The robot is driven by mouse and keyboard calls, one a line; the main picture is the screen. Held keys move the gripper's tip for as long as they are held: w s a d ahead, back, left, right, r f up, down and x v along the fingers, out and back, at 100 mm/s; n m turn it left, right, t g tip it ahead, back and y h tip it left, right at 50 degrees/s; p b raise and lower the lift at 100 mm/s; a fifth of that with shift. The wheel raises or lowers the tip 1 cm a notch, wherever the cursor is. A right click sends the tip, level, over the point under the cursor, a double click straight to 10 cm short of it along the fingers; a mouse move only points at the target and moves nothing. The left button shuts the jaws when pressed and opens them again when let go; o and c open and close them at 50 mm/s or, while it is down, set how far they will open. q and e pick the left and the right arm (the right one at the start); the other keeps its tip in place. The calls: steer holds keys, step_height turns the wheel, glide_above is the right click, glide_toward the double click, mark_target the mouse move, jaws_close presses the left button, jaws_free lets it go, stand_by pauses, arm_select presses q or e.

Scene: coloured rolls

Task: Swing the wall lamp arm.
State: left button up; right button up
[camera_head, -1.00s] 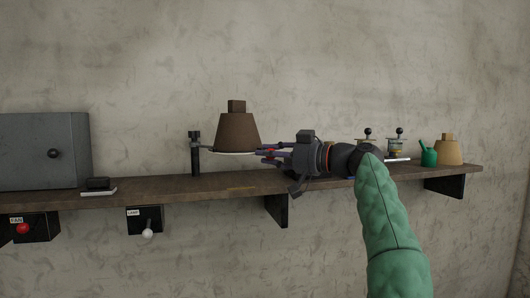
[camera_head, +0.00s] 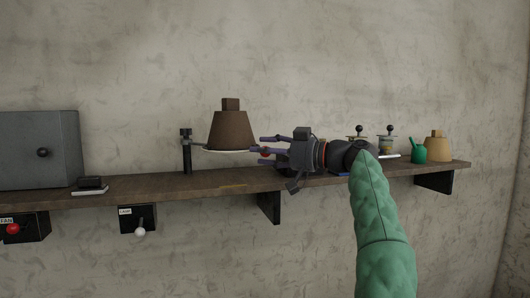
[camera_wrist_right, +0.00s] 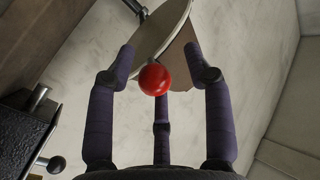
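The wall lamp has a brown tapered shade (camera_head: 231,131) with a pale rim, and it hangs beside a dark upright post (camera_head: 187,152) joined by a short arm. My right gripper (camera_head: 266,149) is at the right side of the shade. Its three purple fingers are spread around the red knob, with gaps between them and the knob in the wrist view. My left gripper is not in view.
A brown wall shelf (camera_head: 225,184) runs below the lamp. A grey cabinet (camera_head: 35,150) stands at left beside a small black block (camera_head: 91,183). Switch boxes hang under the shelf, one labelled lamp (camera_head: 138,218). A green pot (camera_head: 418,155) and tan object (camera_head: 437,148) stand at right.

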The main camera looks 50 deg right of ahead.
steer(key=shift+w+d+f, duration=0.1)
steer(key=v, duration=1.2)
stand_by(0.7)
